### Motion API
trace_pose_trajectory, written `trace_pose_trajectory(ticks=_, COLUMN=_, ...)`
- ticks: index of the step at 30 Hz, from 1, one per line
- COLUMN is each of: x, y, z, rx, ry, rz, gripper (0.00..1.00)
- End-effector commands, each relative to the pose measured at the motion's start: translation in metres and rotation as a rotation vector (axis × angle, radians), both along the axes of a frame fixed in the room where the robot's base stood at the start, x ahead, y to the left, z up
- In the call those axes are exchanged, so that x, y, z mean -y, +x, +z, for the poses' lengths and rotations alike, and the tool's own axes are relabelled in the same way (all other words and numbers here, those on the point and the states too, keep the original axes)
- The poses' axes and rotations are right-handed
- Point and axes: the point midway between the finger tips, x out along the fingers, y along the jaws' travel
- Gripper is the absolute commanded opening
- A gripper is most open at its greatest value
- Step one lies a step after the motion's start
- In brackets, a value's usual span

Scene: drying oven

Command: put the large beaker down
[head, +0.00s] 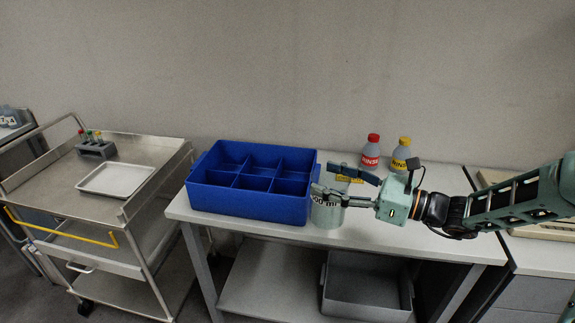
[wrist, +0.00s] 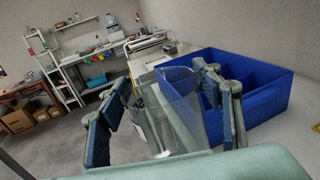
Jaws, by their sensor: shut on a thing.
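The large beaker (head: 328,214) is clear glass with dark print on its side. It is upright at the front of the white table (head: 400,228), just right of the blue divided crate. I cannot tell whether its base touches the tabletop or is slightly above it. My gripper (head: 322,179) reaches in from the right and is shut on the beaker, one finger on each side. In the wrist view the beaker (wrist: 172,108) stands between the two blue-grey fingers, with the crate behind it to the right.
The blue crate (head: 258,205) has several empty compartments and stands close left of the beaker. A red-capped bottle (head: 371,152) and a yellow-capped bottle (head: 401,155) stand behind my gripper. A yellow label (head: 350,180) shows between the fingers. A steel cart (head: 50,180) stands left.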

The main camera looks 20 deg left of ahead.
Motion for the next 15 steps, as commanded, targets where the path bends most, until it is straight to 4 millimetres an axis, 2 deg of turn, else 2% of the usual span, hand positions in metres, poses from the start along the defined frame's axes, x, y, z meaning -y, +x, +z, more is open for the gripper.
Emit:
trace_pose_trajectory(ticks=1, x=0.027, y=0.006, z=-0.012, rx=-0.007, ry=0.002, rz=-0.05, gripper=0.17)
trace_pose_trajectory(ticks=6, x=0.107, y=0.011, z=-0.048, rx=-0.006, ry=0.004, rz=-0.202, gripper=0.17)
trace_pose_trajectory(ticks=12, x=0.176, y=0.003, z=-0.076, rx=-0.004, ry=0.009, rz=-0.341, gripper=0.17)
trace_pose_trajectory(ticks=15, x=0.202, y=-0.003, z=-0.078, rx=-0.001, ry=0.013, rz=-0.396, gripper=0.17)
